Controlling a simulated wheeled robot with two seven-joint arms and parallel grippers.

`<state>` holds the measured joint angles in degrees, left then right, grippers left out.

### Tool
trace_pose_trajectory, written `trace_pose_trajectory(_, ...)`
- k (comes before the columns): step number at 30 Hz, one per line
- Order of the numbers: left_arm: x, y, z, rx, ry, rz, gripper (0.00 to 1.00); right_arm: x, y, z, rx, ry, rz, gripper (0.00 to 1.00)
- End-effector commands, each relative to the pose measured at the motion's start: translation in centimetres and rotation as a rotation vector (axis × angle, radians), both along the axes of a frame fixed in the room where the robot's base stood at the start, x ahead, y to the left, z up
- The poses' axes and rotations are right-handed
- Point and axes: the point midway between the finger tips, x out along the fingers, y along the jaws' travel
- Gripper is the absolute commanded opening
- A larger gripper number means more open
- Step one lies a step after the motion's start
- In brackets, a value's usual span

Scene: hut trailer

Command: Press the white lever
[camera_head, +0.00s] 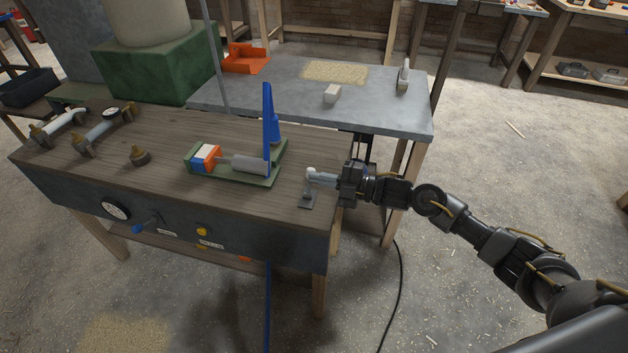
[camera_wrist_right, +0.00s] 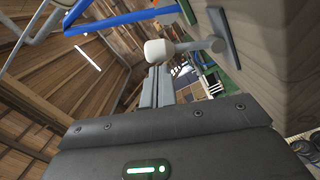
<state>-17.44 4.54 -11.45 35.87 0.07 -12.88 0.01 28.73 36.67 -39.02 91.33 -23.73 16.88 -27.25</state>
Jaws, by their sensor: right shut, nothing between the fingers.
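The white lever (camera_head: 311,171) stands at the right end of the wooden workbench, on a small grey base plate (camera_head: 306,199). In the right wrist view its rounded white knob (camera_wrist_right: 157,51) sits on a grey rod that runs to the plate. My right gripper (camera_head: 319,178) reaches in from the right, with its fingers shut and empty. Its fingertips (camera_wrist_right: 157,70) are right at the knob; I cannot tell whether they touch it. In the head view the fingers overlap part of the lever. My left gripper is not in view.
Pipes and brass fittings (camera_head: 139,156) lie at the bench's left. A grey table (camera_head: 290,92) stands behind. A gauge (camera_head: 117,210) is on the bench front.

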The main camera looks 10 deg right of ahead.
Motion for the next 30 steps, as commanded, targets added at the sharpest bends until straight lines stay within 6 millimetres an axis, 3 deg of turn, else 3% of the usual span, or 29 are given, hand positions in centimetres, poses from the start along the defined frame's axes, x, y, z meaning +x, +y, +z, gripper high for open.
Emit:
trace_pose_trajectory(10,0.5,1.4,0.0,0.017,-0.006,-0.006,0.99,0.1,-0.2,0.0,-0.001,-0.001,-0.003,0.0)
trace_pose_trajectory(19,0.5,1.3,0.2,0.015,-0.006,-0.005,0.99,0.0,-0.1,0.2,0.0,-0.001,-0.002,0.0)
trace_pose_trajectory(27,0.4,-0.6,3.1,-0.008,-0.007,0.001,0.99,-2.4,1.1,2.4,0.001,0.001,0.003,0.0)
trace_pose_trajectory(30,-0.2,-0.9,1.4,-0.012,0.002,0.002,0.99,-3.5,-1.3,1.2,-0.006,-0.001,-0.001,0.0)
